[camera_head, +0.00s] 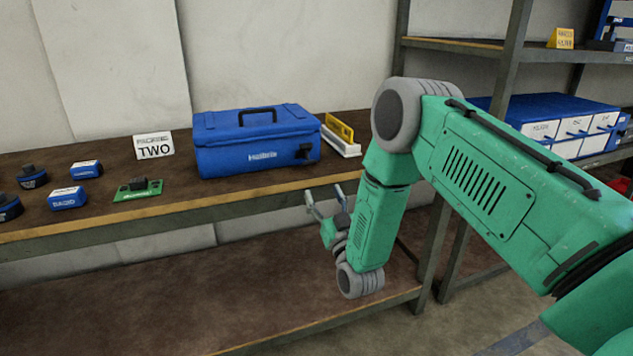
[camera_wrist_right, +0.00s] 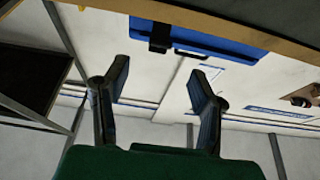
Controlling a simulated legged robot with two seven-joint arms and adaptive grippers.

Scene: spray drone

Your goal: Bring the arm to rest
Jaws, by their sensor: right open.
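My right arm (camera_head: 480,170) is green and grey and comes in from the right in the head view, bent down at the elbow. My right gripper (camera_head: 325,196) hangs in front of the bench's front edge, below and to the right of the blue case (camera_head: 257,140). Its two fingers are spread apart with nothing between them. The right wrist view shows the open fingers (camera_wrist_right: 160,85) from behind, with the blue case (camera_wrist_right: 195,40) upside down beyond them. My left gripper is in neither view.
The workbench (camera_head: 100,228) holds a sign reading TWO (camera_head: 154,146), a green circuit board (camera_head: 138,190), several small blue and black parts, and a yellow and white holder (camera_head: 340,136). A lower shelf (camera_head: 200,290) is bare. A shelving rack (camera_head: 510,60) with blue-and-white drawers (camera_head: 565,128) stands at right.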

